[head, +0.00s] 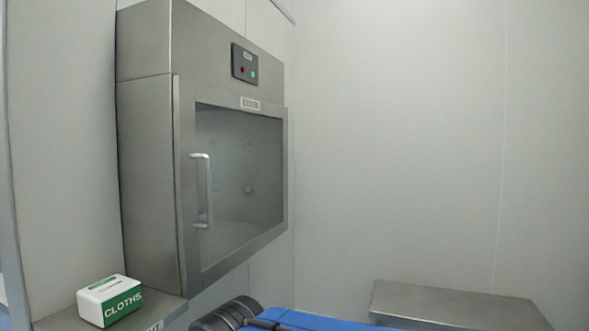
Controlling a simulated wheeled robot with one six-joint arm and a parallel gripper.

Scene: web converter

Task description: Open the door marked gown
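A steel wall cabinet (147,150) stands out from the left wall. Its front has a framed glass door (240,170), which looks closed. A white vertical bar handle (207,190) is on the door's left side. A small label plate (250,103) sits on the frame above the glass, too small to read, so I cannot tell whether it says gown. Parts of my arm seem to show at the bottom edge, in blue and black. My gripper is not in view.
A dark panel (244,64) with a green light is above the door. A white and green box marked CLOTHS (109,300) sits on a steel shelf (165,306) at bottom left. A steel surface (455,305) is at bottom right. The plain wall (430,140) is bare.

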